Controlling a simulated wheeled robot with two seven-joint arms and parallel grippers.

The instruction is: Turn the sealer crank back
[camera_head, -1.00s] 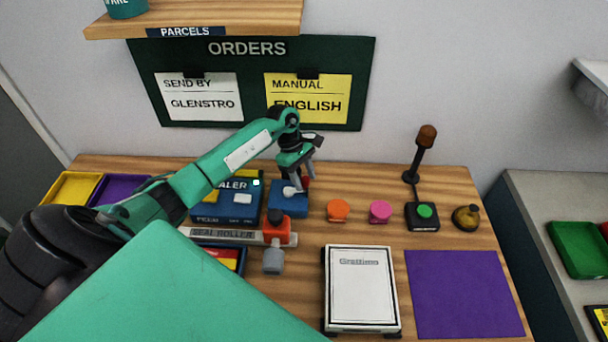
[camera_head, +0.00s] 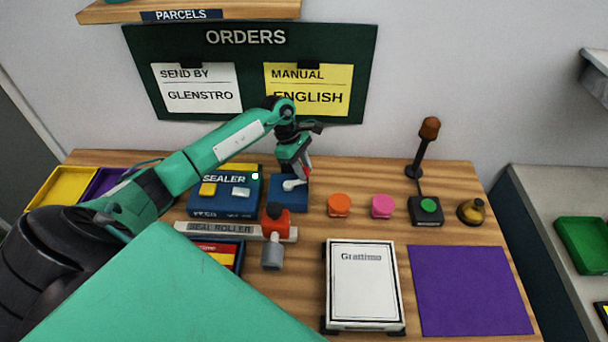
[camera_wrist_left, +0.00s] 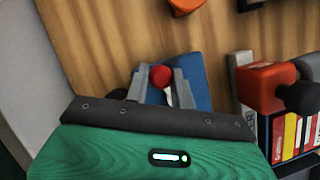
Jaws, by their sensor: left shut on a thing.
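The sealer (camera_head: 225,205) is a blue box with a yellow top edge and a yellow and a white block on top. To its right, a blue crank base (camera_head: 290,202) carries a grey crank arm (camera_head: 292,184) with a red knob (camera_head: 308,172). My left gripper (camera_head: 303,174) is over the back of the crank base, shut on the knob. In the left wrist view the red knob (camera_wrist_left: 160,76) sits between the two grey fingers, above the blue base (camera_wrist_left: 192,70). The fingers partly hide the crank arm. My right gripper is not in view.
A seal roller (camera_head: 275,225) with red head lies in front of the crank. Orange (camera_head: 339,204) and pink (camera_head: 382,206) knobs, a green button (camera_head: 428,205) and a brass bell (camera_head: 472,212) stand right. A white framed panel (camera_head: 363,285) and purple mat (camera_head: 470,290) lie in front.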

